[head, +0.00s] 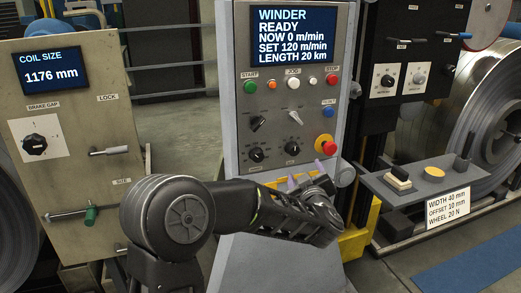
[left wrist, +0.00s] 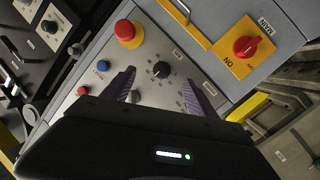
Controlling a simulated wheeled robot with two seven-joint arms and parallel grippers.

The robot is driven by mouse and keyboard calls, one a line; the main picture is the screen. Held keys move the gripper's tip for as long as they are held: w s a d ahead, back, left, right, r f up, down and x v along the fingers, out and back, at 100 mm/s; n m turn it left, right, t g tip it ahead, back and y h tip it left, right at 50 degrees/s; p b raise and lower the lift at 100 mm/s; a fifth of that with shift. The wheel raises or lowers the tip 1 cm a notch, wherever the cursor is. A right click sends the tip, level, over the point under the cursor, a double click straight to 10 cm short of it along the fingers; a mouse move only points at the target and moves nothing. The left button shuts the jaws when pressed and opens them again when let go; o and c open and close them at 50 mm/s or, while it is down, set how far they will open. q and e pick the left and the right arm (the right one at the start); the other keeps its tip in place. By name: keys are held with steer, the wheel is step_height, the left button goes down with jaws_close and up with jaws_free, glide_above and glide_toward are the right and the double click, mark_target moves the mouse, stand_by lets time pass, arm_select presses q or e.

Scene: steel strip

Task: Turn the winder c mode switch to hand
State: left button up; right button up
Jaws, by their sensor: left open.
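The winder panel (head: 235,90) is a grey upright box in the middle of the head view. Two selector switches sit on it, a black one (head: 257,122) and a light grey one (head: 295,117). Their labels are too small to read, so I cannot tell which is the mode switch. My left gripper (head: 306,175) is open and empty at the panel's lower right, below the switches. In the left wrist view, a black dial (left wrist: 161,69) shows between its spread fingers (left wrist: 159,80), and a grey knob (left wrist: 133,96) shows beside the left finger. My right gripper is not in view.
A red emergency stop (head: 326,145) sits close above the gripper; it also shows in the left wrist view (left wrist: 128,33). A red main knob (left wrist: 246,47) on a yellow plate and a yellow handle (left wrist: 184,24) are nearby. A grey shelf (head: 410,205) stands to the right.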

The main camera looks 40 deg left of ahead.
mark_target(258, 125)
arm_select(q)
steer(key=s+a+r+n+g+y+b, duration=0.2)
steer(key=s+a+r+n+y, duration=0.3)
steer(key=r, duration=0.6)
steer(key=shift+s+a+n+g, duration=0.5)
steer(key=shift+s+a+n, duration=0.2)
steer(key=shift+a, duration=0.55)
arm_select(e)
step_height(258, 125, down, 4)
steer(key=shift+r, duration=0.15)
arm_select(q)
steer(key=shift+a, duration=0.1)
steer(key=x, duration=0.7)
steer(key=shift+w+a, duration=0.25)
steer(key=c, duration=1.4)
